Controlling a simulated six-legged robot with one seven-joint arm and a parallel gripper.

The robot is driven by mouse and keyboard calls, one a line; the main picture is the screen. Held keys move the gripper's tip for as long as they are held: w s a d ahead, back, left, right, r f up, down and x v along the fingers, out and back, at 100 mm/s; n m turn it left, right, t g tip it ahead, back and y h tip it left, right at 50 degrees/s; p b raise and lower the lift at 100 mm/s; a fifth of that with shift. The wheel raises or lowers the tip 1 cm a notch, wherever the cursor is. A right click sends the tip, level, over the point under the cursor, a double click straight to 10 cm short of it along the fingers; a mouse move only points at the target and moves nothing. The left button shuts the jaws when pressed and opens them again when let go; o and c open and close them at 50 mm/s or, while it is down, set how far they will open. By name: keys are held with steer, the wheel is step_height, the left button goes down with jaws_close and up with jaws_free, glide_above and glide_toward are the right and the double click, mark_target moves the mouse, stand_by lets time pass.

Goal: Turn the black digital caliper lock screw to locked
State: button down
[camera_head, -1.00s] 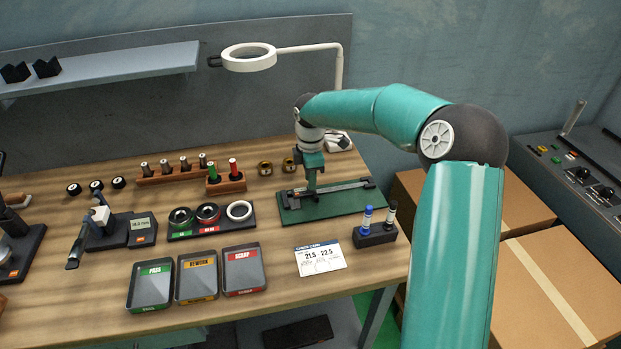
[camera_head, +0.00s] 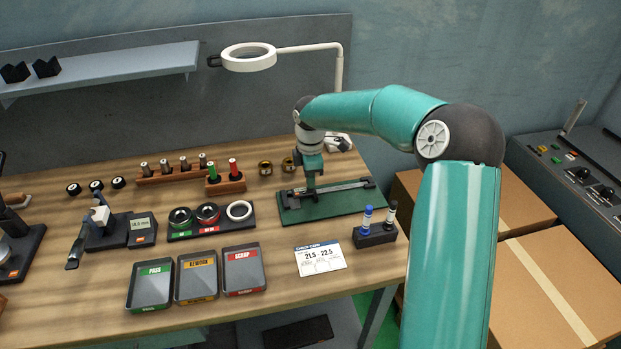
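A dark caliper (camera_head: 347,187) with a long grey beam lies on a green mat (camera_head: 345,207) at the right of the bench. My gripper (camera_head: 311,188) points down over the left part of the caliper, at or just above it. Its fingertips are small and partly merge with the caliper, so I cannot tell whether they are open, shut or touching. The lock screw is not distinguishable; it is too small or hidden by my gripper.
A pen holder (camera_head: 375,235) with two markers stands in front of the mat. A check card (camera_head: 320,259) lies to its left. A magnifier lamp (camera_head: 249,58) hangs behind. Labelled trays (camera_head: 244,271) and a ring gauge holder (camera_head: 211,222) stand left. Bare wood lies between.

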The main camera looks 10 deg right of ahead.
steer(key=m, duration=1.7)
stand_by(0.5)
steer(key=c, duration=1.6)
jaws_free()
steer(key=shift+c, duration=0.2)
steer(key=shift+r, duration=0.1)
step_height(320, 180, up, 14)
steer(key=shift+f, duration=0.2)
